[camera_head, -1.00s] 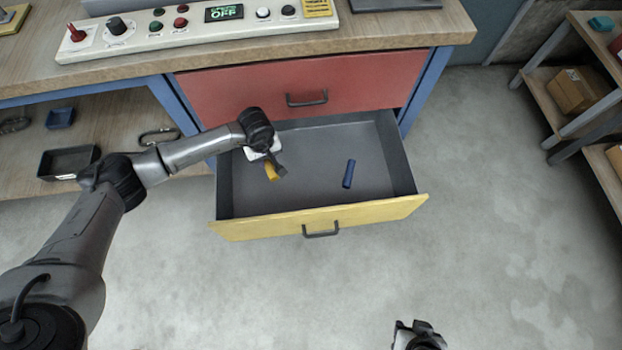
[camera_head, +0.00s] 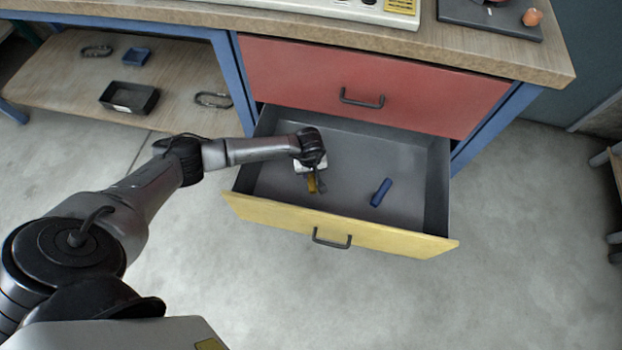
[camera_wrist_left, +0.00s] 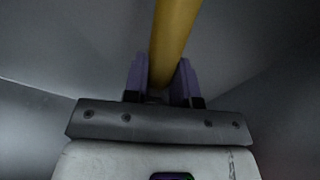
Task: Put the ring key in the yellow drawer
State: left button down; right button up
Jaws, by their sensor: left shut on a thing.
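The yellow drawer (camera_head: 340,228) is pulled open below the red drawer, with its grey inside showing. My left gripper (camera_head: 316,183) is over the front left part of the drawer's inside. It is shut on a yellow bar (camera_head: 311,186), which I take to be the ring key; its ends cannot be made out. In the left wrist view the yellow bar (camera_wrist_left: 174,35) runs up out of the frame from between the purple fingers of the left gripper (camera_wrist_left: 162,75). I cannot tell whether the bar touches the drawer floor. My right gripper is out of view.
A blue cylinder-like piece (camera_head: 381,192) lies in the drawer, right of my left gripper. The red drawer (camera_head: 380,85) above is closed. The lower shelf (camera_head: 60,75) at left holds a black tray (camera_head: 128,98), a small blue tray (camera_head: 136,57) and two carabiner-like loops.

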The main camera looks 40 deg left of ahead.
aim_at(310, 178)
pick_arm(q)
jog(key=shift+d+f, duration=0.1)
jog(key=shift+f, duration=0.35)
jog(key=f+b, duration=0.1)
jog(key=f, duration=0.1)
jog(key=f+b, duration=0.1)
jog(key=shift+a+f+b, duration=0.3)
jog(key=shift+f, duration=0.15)
jog(key=shift+d, duration=0.2)
jog(key=shift+a+f, duration=0.15)
jog(key=c, duration=0.9)
grip_release()
